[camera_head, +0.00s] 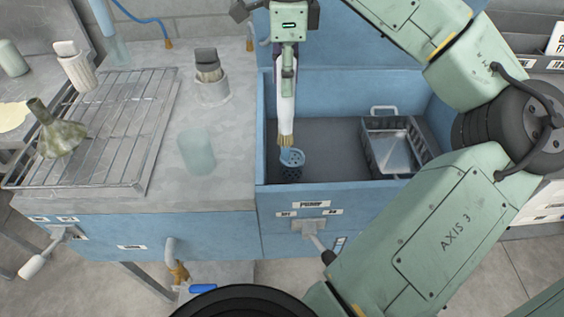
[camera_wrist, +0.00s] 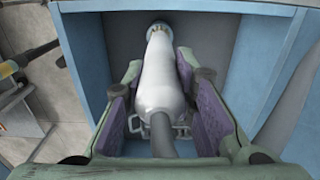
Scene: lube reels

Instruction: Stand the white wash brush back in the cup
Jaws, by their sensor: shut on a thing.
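The white wash brush (camera_head: 286,100) hangs upright, bristles down, from my gripper (camera_head: 287,62) in the head view. In the wrist view, the brush (camera_wrist: 160,75) lies between the purple pads of my gripper (camera_wrist: 162,105), which is shut on it. Its bristles hang over the blue washing basin, just above a blue perforated cup (camera_head: 292,172). A white cup (camera_head: 212,94) on the counter to the left holds a dark-topped brush. A translucent teal cup (camera_head: 196,150) also stands on the counter. I cannot tell which cup the task means.
A metal tray (camera_head: 393,147) lies in the right of the basin (camera_head: 262,130). A wire rack (camera_head: 118,130) with a funnel (camera_head: 58,132) on it covers the left counter. A pump lever (camera_head: 313,232) sticks out at the basin's front.

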